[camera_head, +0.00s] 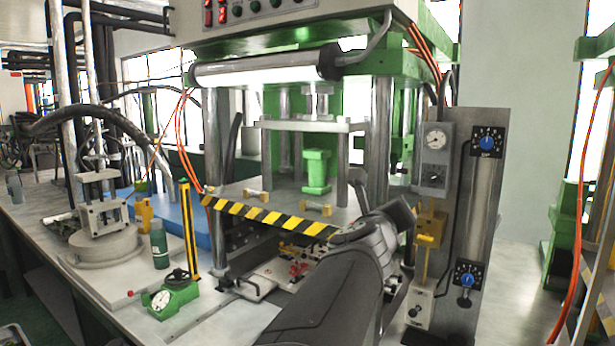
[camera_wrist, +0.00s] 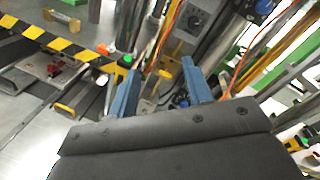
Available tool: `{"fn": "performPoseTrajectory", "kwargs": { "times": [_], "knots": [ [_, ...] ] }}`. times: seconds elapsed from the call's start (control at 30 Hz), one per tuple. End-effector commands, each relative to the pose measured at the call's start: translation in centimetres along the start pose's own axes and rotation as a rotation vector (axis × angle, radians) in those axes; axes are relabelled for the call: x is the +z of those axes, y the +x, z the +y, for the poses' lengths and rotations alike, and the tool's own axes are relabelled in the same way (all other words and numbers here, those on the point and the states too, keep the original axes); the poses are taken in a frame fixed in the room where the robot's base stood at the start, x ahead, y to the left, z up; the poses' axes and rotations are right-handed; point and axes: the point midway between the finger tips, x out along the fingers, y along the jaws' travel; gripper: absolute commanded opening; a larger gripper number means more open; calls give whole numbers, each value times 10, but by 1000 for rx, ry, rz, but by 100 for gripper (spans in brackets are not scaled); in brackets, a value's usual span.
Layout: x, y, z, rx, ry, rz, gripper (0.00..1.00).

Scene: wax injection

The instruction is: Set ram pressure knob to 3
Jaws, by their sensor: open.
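Two dark dials with blue knobs sit on the tall grey panel (camera_head: 497,200) at the right of the head view. One is the upper knob (camera_head: 487,141) and the other the lower knob (camera_head: 466,280). A grey box with a round gauge (camera_head: 436,139) and a small dark knob (camera_head: 435,170) stands left of them. The labels are too small to read, so I cannot tell which is the ram pressure knob. In the wrist view my gripper (camera_wrist: 160,66) is open, its two blue fingers apart with nothing held between them. In the head view my arm hides the fingers.
The press's yellow-black striped edge (camera_head: 270,219) lies left of my arm. A yellow fitting (camera_head: 430,225) and a lower grey box (camera_head: 419,305) stand left of the panel. Orange cables hang at the right.

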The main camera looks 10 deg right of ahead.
Motion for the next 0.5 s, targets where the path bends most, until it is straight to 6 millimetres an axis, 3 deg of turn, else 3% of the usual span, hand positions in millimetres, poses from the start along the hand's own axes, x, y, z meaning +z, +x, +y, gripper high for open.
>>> {"fn": "performPoseTrajectory", "kwargs": {
  "times": [0.1, 0.2, 0.5],
  "knots": [
    [0, 21, -29, -100, 254, 21, 46],
    [-2, 29, -42, -148, 378, 26, 46],
    [-5, 51, -50, -169, 435, 29, 46]
  ]
}}
